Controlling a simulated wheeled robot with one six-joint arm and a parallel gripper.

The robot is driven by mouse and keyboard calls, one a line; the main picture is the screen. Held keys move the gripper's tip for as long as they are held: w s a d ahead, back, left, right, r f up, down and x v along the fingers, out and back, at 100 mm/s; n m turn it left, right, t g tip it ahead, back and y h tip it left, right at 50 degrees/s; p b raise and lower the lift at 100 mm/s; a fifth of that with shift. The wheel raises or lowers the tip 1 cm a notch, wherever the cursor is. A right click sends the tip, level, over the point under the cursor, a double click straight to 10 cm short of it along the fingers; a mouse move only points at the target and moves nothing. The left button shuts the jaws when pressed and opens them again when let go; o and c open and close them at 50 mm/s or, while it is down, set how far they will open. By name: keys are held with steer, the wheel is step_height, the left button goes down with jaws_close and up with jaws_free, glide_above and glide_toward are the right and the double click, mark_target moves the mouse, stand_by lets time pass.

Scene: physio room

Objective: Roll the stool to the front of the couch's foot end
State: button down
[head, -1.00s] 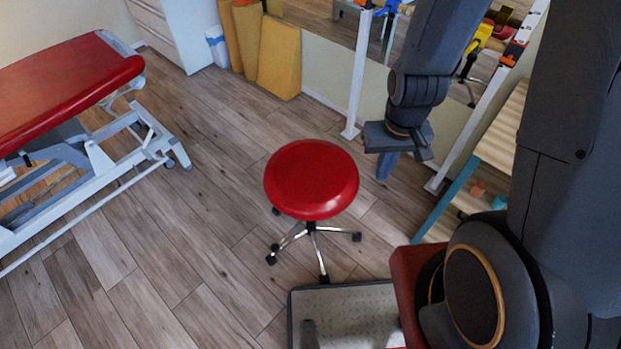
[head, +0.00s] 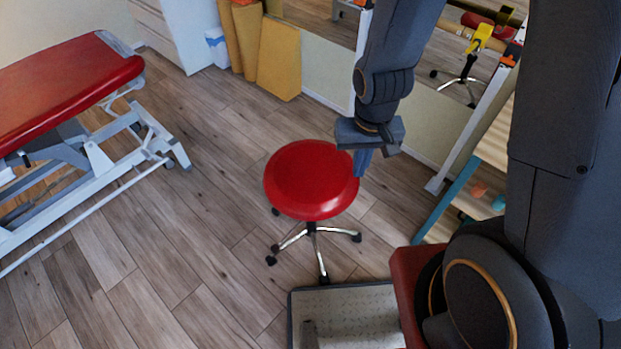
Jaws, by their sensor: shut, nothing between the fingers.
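The stool (head: 308,180) has a round red seat on a chrome base with black castors. It stands upright on the wood floor in the middle of the head view. The couch (head: 62,85) has a red top and a pale metal frame with castors, at the left; one end of it points towards the stool, with bare floor between. My gripper (head: 362,165) is shut and empty, pointing down at the right edge of the seat. It overlaps the seat edge in the picture; I cannot tell whether it touches.
Yellow-brown wedges (head: 278,58) and a small white bin (head: 216,46) stand at the back wall by a white cabinet (head: 178,25). A wooden shelf unit (head: 462,200) stands at the right. The floor (head: 190,215) between couch and stool is clear.

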steer(key=w+a+b, duration=0.5)
steer(key=a, duration=1.6)
steer(key=w+a+b, duration=0.5)
steer(key=a, duration=1.7)
steer(key=w+a+b, duration=0.5)
steer(key=w+a, duration=0.1)
steer(key=a, duration=1.5)
steer(key=shift+a, duration=0.25)
stand_by(1.9)
